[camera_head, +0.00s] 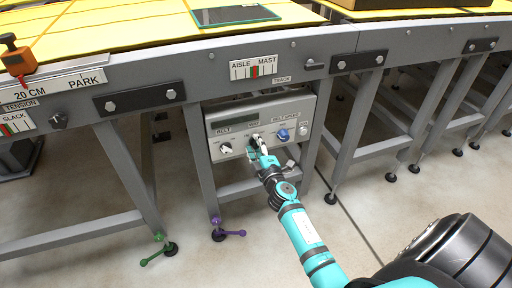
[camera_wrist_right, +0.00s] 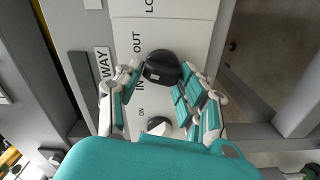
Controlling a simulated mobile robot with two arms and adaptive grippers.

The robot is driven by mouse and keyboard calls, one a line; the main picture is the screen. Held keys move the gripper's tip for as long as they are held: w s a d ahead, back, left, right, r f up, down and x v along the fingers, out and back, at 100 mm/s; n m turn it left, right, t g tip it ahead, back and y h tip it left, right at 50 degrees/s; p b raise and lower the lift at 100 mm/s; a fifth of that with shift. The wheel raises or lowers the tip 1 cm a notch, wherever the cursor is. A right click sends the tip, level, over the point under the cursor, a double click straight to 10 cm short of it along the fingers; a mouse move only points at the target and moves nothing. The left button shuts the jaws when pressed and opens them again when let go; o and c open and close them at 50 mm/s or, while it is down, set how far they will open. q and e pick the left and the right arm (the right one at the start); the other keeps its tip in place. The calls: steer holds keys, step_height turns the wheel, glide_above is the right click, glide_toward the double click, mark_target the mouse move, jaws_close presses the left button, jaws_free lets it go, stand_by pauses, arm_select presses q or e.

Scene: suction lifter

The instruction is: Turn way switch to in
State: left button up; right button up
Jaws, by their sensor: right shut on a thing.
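The way switch is a black round knob (camera_wrist_right: 162,67) in the right wrist view, on a pale panel beside the words OUT and IN and a WAY label (camera_wrist_right: 104,64). A small pale mark shows on its lower left side, on the side of IN; its exact setting is hard to tell. My right gripper (camera_wrist_right: 160,76) is shut on the knob, with fingers on both sides of it. In the head view my right gripper (camera_head: 257,149) reaches the grey control panel (camera_head: 215,156) and mostly hides the switch. My left gripper is not in view.
A white-marked belt knob (camera_head: 226,148) sits left of my gripper, and a blue knob (camera_head: 283,135) sits to the right. The table frame (camera_head: 210,70) runs above the panel. A purple-handled foot (camera_head: 230,233) stands on the floor below. Open floor lies in front.

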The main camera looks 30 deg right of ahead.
steer(key=shift+f+n, duration=0.1)
steer(key=shift+n, duration=0.5)
steer(key=n+b, duration=0.1)
steer(key=n, duration=0.4)
steer(key=shift+f, duration=0.15)
steer(key=n, duration=0.5)
steer(key=shift+f+n, duration=0.1)
steer(key=shift+n, duration=0.3)
steer(key=o, duration=1.1)
steer(key=v, duration=1.2)
steer(key=shift+d, duration=0.1)
